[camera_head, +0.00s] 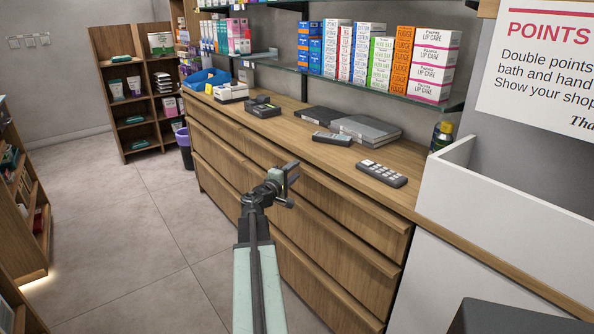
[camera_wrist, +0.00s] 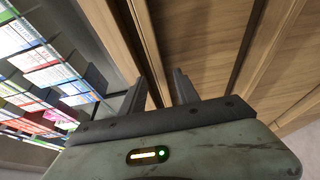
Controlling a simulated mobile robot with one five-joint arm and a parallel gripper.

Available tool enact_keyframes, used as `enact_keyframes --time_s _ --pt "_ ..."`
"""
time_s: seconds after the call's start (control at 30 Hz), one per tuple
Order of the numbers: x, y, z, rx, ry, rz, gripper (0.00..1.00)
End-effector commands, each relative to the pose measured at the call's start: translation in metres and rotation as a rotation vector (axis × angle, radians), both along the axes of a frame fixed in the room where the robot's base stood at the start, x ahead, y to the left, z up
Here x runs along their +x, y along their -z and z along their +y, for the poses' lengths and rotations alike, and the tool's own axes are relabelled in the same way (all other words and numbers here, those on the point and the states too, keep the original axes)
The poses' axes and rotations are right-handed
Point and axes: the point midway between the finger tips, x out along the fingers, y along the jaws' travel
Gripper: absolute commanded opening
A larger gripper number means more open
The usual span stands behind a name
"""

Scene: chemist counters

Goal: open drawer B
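The wooden counter has wide drawer fronts stacked in two columns. In the head view there is a near top drawer (camera_head: 350,215), a near middle drawer (camera_head: 340,262) and a far top drawer (camera_head: 215,133). I can read no letters on them, so I cannot tell which is drawer B. The drawers look shut. My gripper (camera_head: 291,184) is in front of the upper drawer fronts, near the middle of the counter. In the wrist view my gripper (camera_wrist: 159,82) has its two fingers apart with nothing seen between them. Wooden fronts and a dark gap lie beyond the fingertips; contact cannot be told.
The countertop holds a keypad device (camera_head: 381,173), a grey flat case (camera_head: 366,130) and a black device (camera_head: 262,108). A glass shelf of boxes (camera_head: 398,92) hangs above. A white partition (camera_head: 500,220) stands at right. The floor (camera_head: 130,230) at left is clear.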

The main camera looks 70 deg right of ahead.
Motion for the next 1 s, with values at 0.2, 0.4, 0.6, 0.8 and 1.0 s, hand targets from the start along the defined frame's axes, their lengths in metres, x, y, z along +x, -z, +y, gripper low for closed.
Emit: enact_keyframes --time_s 0.2,0.4,0.6,0.8,1.0 --pt "-0.0031 0.0002 -0.014 0.0 0.0 0.0 0.38" --pt "-0.0032 0.0002 -0.0133 0.0 0.001 -0.001 0.16" --pt "-0.0033 0.0003 -0.0133 0.001 0.001 -0.001 0.0" --pt "-0.0036 0.0003 -0.0134 0.001 0.001 -0.001 0.0" --pt "-0.0038 0.0004 -0.0134 0.001 0.002 -0.001 0.0"
